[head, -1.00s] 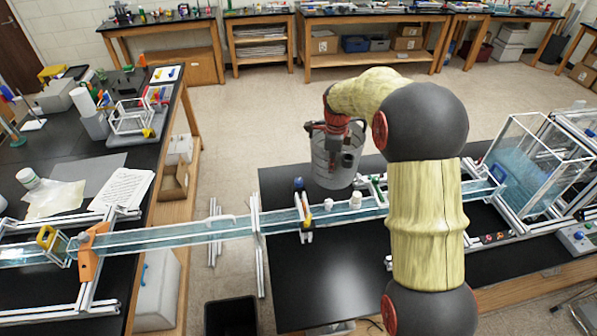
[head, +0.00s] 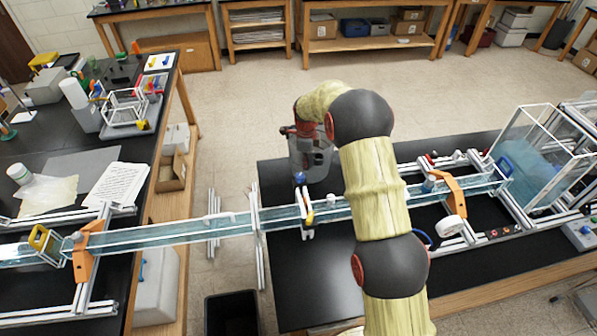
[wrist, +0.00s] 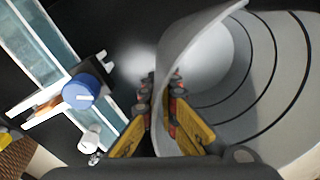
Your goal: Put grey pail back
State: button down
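The grey pail (head: 322,163) is upright at the back left of the right-hand black table, behind the clear water channel. My gripper (head: 308,145) comes down over its rim in the head view. In the wrist view, the pail (wrist: 285,75) fills the right side, with dark rings inside it. There, the yellow fingers of my gripper (wrist: 160,98) straddle the pail wall, one outside and one inside, and are closed on it. My arm hides part of the pail in the head view. I cannot tell whether its base touches the table.
The water channel (head: 210,230) spans the gap between two black tables. A blue knob (wrist: 80,92) on its clamp is close left of the pail. An orange clamp (head: 450,190) and a clear tank (head: 535,165) stand at right. A black bin (head: 232,315) is on the floor.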

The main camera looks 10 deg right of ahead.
aim_at(298, 167)
jog(key=w+f, duration=0.1)
jog(key=a+f, duration=0.1)
jog(key=w+a+f, duration=0.1)
jog(key=f, duration=0.1)
jog(key=shift+w+p, duration=0.3)
jog(key=shift+w, duration=0.05)
jog(key=shift+w+a+f, duration=0.25)
jog(key=shift+f, duration=0.35)
jog(key=shift+f+p, duration=0.5)
jog(key=shift+f, duration=0.9)
jog(key=shift+f, duration=0.2)
jog(key=c, duration=2)
grip_release()
jog(key=shift+s, duration=0.1)
jog(key=shift+c, duration=0.2)
jog(key=shift+r, duration=0.1)
